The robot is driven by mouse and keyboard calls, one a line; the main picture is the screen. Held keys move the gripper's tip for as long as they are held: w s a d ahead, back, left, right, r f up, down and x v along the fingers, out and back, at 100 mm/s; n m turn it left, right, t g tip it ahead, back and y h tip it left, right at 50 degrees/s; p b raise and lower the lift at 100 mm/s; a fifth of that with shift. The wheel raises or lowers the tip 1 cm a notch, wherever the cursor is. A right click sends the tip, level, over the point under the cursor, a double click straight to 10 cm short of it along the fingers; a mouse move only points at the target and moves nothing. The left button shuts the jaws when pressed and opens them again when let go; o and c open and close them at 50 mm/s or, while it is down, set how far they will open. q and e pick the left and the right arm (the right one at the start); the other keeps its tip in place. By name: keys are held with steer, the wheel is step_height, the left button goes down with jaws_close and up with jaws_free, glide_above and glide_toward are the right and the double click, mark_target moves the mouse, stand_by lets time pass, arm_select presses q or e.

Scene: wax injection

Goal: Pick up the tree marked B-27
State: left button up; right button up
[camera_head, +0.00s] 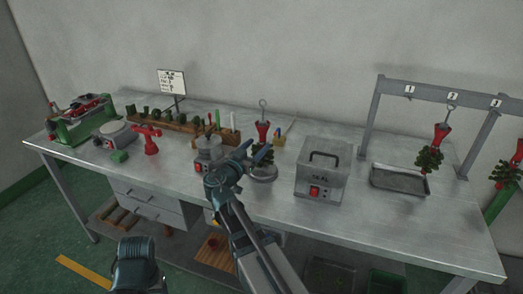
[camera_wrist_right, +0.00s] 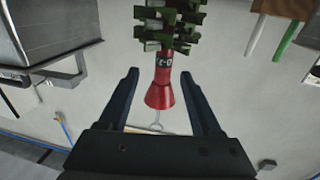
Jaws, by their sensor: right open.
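A wax tree with a red funnel-shaped base (camera_head: 263,130) and green branches stands upright on the bench, with a wire hook at its top. In the right wrist view its red part (camera_wrist_right: 161,93) bears a dark label whose marking I cannot read surely. My right gripper (camera_head: 254,152) is in front of this tree. In the wrist view my right gripper (camera_wrist_right: 160,74) is open, with the red part between its fingers and gaps on both sides. My left gripper is out of view.
The grey rack (camera_head: 392,88) stands at the right, above a metal tray (camera_head: 382,179). A grey box with a handle (camera_head: 323,170) stands right of my gripper.

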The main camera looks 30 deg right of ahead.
mark_target(262, 141)
steer(key=shift+x, duration=1.65)
steer(key=x, duration=0.5)
steer(key=shift+w+f, duration=0.1)
steer(key=shift+w, duration=0.15)
jaws_close()
